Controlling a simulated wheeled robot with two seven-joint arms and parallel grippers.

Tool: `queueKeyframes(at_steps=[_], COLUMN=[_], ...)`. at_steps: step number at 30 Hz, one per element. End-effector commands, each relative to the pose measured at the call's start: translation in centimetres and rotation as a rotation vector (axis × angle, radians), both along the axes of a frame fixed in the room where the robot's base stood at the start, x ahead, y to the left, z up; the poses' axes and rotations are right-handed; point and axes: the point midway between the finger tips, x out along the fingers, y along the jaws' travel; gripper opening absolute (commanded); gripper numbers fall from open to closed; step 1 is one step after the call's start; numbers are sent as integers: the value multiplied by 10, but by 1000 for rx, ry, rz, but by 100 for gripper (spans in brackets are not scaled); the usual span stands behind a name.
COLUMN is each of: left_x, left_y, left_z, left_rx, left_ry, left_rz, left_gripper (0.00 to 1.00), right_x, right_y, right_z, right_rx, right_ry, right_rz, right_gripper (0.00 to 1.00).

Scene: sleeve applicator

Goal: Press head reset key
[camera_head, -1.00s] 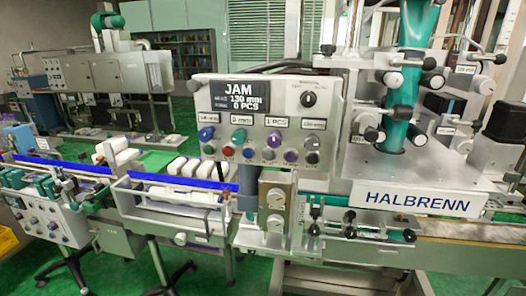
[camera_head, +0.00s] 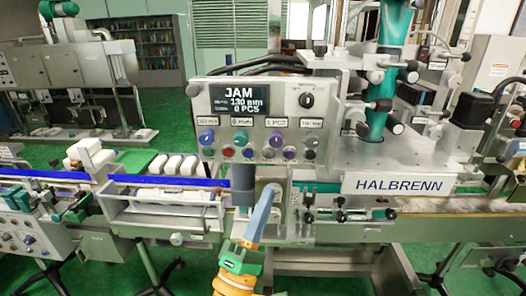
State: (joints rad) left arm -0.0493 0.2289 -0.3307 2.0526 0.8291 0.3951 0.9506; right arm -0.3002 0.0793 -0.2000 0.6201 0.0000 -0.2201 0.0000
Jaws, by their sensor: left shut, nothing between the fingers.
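The control panel (camera_head: 265,115) faces me, and its display (camera_head: 238,99) reads JAM, 130 mm, 0 PCS. A row of coloured knobs, among them a green one (camera_head: 240,137), sits above a row of small buttons, including a red one (camera_head: 228,153). The button labels are too small to read, so I cannot tell which is the head reset key. My left gripper (camera_head: 272,190) has slim blue-grey fingers, shut and empty. It points up, below the panel's buttons in the picture, partly covering a metal box with round discs. My right gripper is not in view.
The labelling head marked HALBRENN (camera_head: 398,185) stands right of the panel, around a green sleeve column (camera_head: 388,70). A conveyor with white bottles (camera_head: 173,163) runs left. A dark grey cylinder (camera_head: 243,184) hangs under the panel, close left of my fingers.

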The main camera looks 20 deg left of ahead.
Motion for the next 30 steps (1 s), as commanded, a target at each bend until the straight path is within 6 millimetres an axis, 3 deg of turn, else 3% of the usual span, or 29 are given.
queueKeyframes(at_steps=[5, 16, 30], left_x=[-9, -6, 55], left_y=[3, 3, 21], left_z=[20, 20, 16], left_rx=[-63, -64, -62], left_ry=[-45, -47, -48], left_rz=[-30, -31, -29], left_gripper=[0, 0, 0], right_x=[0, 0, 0], right_y=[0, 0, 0], right_z=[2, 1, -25], right_rx=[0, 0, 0], right_ry=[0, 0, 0], right_rz=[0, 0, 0], right_gripper=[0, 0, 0])
